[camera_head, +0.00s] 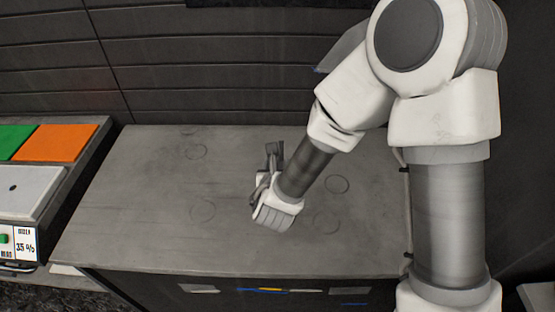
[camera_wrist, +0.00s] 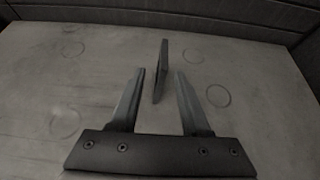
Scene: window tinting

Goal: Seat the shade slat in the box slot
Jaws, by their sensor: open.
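A thin dark slat (camera_wrist: 162,66) stands upright, nearly edge-on, on the grey worktop in the wrist view. My gripper (camera_wrist: 159,84) is open, with one finger on each side of the slat's near end. The slat reaches beyond the fingertips, and a gap shows on both sides. In the head view my gripper (camera_head: 265,184) is low over the middle of the worktop. A small dark upright shape (camera_head: 274,154) shows just beyond it; I cannot tell slat from fingers there. I cannot make out a box slot in either view.
The grey worktop (camera_head: 140,200) is mostly bare, with faint ring marks. At the left stands a unit with a green panel, an orange panel (camera_head: 68,142) and a 35 % label (camera_head: 25,244). A dark slatted wall (camera_head: 200,60) closes the back.

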